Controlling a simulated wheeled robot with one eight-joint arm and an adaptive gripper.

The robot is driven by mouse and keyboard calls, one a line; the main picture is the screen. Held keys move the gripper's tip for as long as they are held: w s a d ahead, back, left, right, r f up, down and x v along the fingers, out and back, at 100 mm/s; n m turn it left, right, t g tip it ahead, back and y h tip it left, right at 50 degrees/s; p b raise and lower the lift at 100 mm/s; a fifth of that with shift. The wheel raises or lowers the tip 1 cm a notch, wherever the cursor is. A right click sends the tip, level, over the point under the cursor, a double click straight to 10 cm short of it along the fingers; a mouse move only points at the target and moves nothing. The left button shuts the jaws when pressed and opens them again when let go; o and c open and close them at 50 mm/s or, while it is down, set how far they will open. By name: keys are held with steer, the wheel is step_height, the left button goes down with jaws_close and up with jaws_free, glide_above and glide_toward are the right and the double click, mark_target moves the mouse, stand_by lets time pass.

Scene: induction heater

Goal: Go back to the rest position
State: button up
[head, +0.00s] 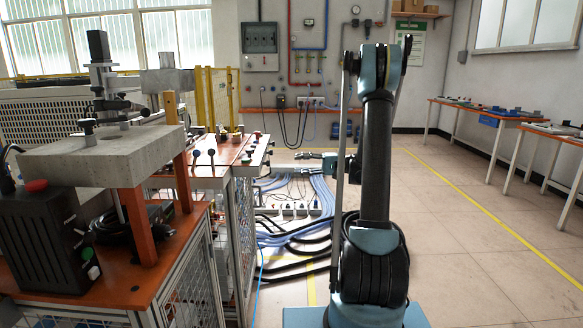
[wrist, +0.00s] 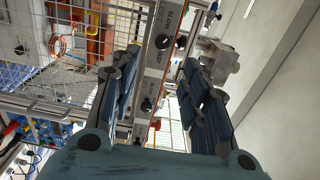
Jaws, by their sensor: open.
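My arm stands upright in the middle of the head view, and my gripper (head: 312,162) extends to the left from behind it at mid height. In the wrist view my gripper (wrist: 163,88) shows two blue-grey fingers spread apart, with nothing held between them. A grey control panel with dark knobs (wrist: 157,75) shows behind the gap, apart from the fingers as far as I can tell. My gripper appears small and partly hidden by my arm in the head view.
The workbench with the press (head: 88,160) and black control box (head: 50,235) stands at the left. An orange-topped bench (head: 215,152) lies behind it. Cables and hoses (head: 290,215) cover the floor beside it. Side tables (head: 505,115) line the right wall; the floor (head: 480,240) between is clear.

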steer(key=shift+d, duration=0.45)
steer(key=s+a+h, duration=0.2)
steer(key=s+h, duration=0.7)
steer(key=s, duration=1.2)
steer(key=s+d+f+h, duration=0.4)
steer(key=s+d+f, duration=0.1)
steer(key=s, duration=0.4)
steer(key=s+d+f+t+h, duration=0.1)
steer(key=s+d+f+h, duration=0.4)
steer(key=s+d, duration=0.3)
steer(key=shift+s+f+n+t, duration=0.15)
steer(key=shift+s+n+t, duration=0.15)
steer(key=shift+s, duration=0.95)
steer(key=shift+d, duration=0.1)
